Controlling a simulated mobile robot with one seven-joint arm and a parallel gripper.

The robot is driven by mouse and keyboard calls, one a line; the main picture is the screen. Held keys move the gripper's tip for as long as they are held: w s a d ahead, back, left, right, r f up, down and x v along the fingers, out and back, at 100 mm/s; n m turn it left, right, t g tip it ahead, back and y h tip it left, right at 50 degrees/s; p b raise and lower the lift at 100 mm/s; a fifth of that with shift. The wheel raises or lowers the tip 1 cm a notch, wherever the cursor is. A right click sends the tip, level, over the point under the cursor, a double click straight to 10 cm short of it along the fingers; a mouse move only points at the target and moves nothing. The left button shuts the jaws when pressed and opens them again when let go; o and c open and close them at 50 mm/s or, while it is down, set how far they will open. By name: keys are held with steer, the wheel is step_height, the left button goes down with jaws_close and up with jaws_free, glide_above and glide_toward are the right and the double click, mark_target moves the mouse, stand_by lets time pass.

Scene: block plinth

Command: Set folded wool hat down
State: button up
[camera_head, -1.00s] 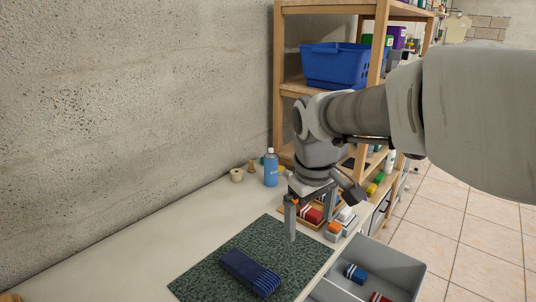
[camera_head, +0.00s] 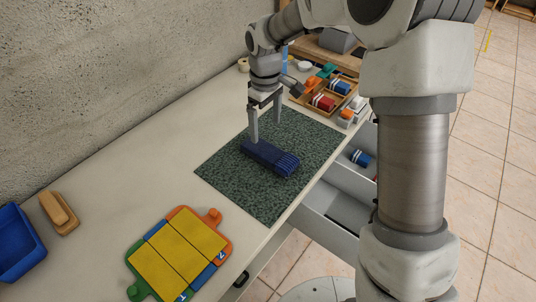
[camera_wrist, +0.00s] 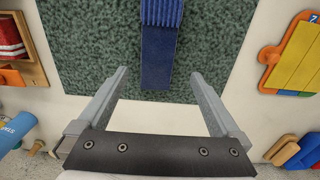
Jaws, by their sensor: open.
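The folded wool hat (camera_head: 269,157) is dark blue with a ribbed end. It lies flat on a dark green speckled mat (camera_head: 225,178) on the bench. My gripper (camera_head: 266,138) is open and empty, with its fingers above the mat at the hat's plain end. In the wrist view the hat (camera_wrist: 159,50) lies ahead of my gripper (camera_wrist: 160,82), lined up between the two spread fingers. Neither finger visibly touches it.
A yellow puzzle-like board (camera_head: 180,252) and a blue bin (camera_head: 18,243) are at the front left. A wooden tray (camera_head: 313,108) of rolled items stands behind the mat. An open grey drawer (camera_head: 335,203) juts out at right. Bare bench lies left of the mat.

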glide_above(268, 151)
steer(key=f, duration=0.5)
steer(key=shift+a, duration=0.3)
steer(key=shift+d+f+b, duration=0.15)
steer(key=shift+d+f, duration=0.05)
steer(key=shift+f, duration=1.15)
steer(key=shift+d+f+b, duration=0.15)
steer(key=shift+f, duration=1.15)
steer(key=shift+r, duration=0.1)
steer(key=c, duration=1.4)
